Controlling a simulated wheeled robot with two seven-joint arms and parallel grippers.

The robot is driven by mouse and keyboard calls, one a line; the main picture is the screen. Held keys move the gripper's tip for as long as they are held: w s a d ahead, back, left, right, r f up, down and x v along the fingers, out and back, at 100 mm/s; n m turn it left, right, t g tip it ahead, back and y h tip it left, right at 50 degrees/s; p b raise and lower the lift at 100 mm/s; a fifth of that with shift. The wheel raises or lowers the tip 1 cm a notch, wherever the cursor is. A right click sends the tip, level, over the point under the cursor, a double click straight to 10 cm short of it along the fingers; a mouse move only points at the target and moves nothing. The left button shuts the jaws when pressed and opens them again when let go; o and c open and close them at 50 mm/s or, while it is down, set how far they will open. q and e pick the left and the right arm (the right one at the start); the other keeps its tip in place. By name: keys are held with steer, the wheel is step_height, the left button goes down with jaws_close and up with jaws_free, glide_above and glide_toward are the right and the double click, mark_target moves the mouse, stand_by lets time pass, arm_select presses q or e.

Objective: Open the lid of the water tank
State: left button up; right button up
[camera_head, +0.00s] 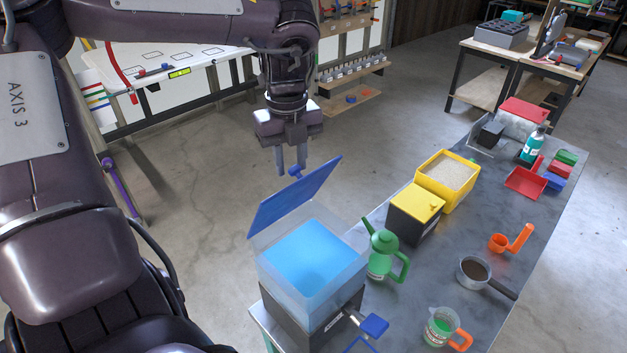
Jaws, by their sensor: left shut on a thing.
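The water tank (333,298) is a clear box of blue water on a dark base, at the near left end of the long table. Its blue lid (292,200) stands tilted steeply up along the tank's left side, clear of the water. My left gripper (291,170) points down at the lid's raised upper edge, shut on the small blue lid handle (296,173). The fingers partly hide the handle. My right gripper is not in view.
A green watering can (382,252) stands close to the tank's right side. Beyond it are a black box with a yellow lid (418,203) and a yellow bin (463,170). A pot (474,270) and a measuring jug (439,327) are at the right. Open floor lies left of the tank.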

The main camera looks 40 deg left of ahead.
arm_select(q)
steer(key=shift+s+a+r+p, duration=0.1)
steer(key=shift+a+p, duration=0.2)
steer(key=shift+a, duration=0.2)
steer(key=shift+s+a+r+p, duration=0.1)
steer(key=shift+a+p, duration=0.15)
steer(key=shift+a, duration=0.2)
steer(key=shift+o, duration=0.2)
steer(key=shift+w+a, duration=0.15)
steer(key=shift+a, duration=1.05)
steer(key=shift+w+a+f, duration=0.1)
steer(key=shift+a, duration=0.95)
steer(key=shift+w+a+f, duration=0.1)
steer(key=shift+a, duration=0.95)
steer(key=o, duration=0.4)
steer(key=shift+s, duration=0.1)
steer(key=shift+s+r, duration=0.15)
